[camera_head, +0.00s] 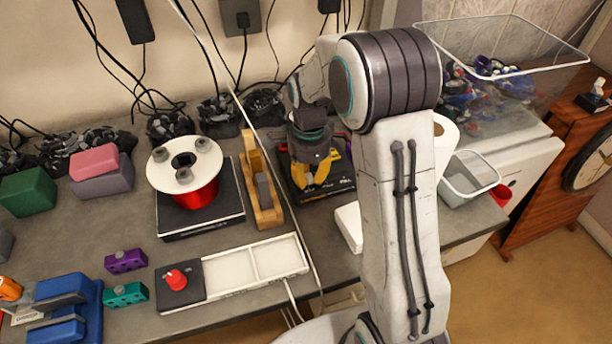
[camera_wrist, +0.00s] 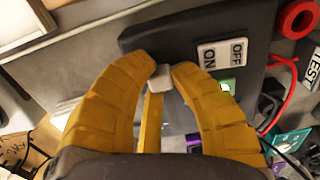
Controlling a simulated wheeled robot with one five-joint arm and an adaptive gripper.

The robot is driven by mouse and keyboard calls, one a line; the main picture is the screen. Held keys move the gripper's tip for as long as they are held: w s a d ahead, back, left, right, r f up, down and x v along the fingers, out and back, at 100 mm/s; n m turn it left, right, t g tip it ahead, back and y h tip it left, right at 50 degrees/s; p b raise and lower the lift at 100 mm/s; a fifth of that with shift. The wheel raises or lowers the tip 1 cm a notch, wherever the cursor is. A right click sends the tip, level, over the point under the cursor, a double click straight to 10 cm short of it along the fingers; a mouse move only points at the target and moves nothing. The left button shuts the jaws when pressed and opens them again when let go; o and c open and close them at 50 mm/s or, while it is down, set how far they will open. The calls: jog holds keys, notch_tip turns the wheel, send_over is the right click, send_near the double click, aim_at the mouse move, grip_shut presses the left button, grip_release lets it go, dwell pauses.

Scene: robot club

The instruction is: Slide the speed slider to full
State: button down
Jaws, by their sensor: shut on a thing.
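The slider's pale, blocky knob (camera_wrist: 160,78) shows in the wrist view between the yellow fingertips of my gripper (camera_wrist: 164,72), which is shut on it. A narrow yellow strip (camera_wrist: 152,122) runs from the knob toward my palm. In the head view, my gripper (camera_head: 312,188) is down over the dark box (camera_head: 340,184), and the knob is hidden there. The ends of the slider's travel cannot be made out.
A red spool with a white flange (camera_head: 190,190) stands on a black base left of my gripper. A wooden piece (camera_head: 262,190) stands between them. A white two-part tray (camera_head: 240,272) lies in front. A clear bin (camera_head: 470,178) is to the right.

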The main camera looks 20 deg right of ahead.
aim_at(341, 174)
jog(key=d, duration=0.8)
jog(key=shift+d, duration=0.15)
jog(key=c, duration=1.4)
grip_release()
notch_tip(341, 174, up, 12)
jog(key=shift+r, duration=0.1)
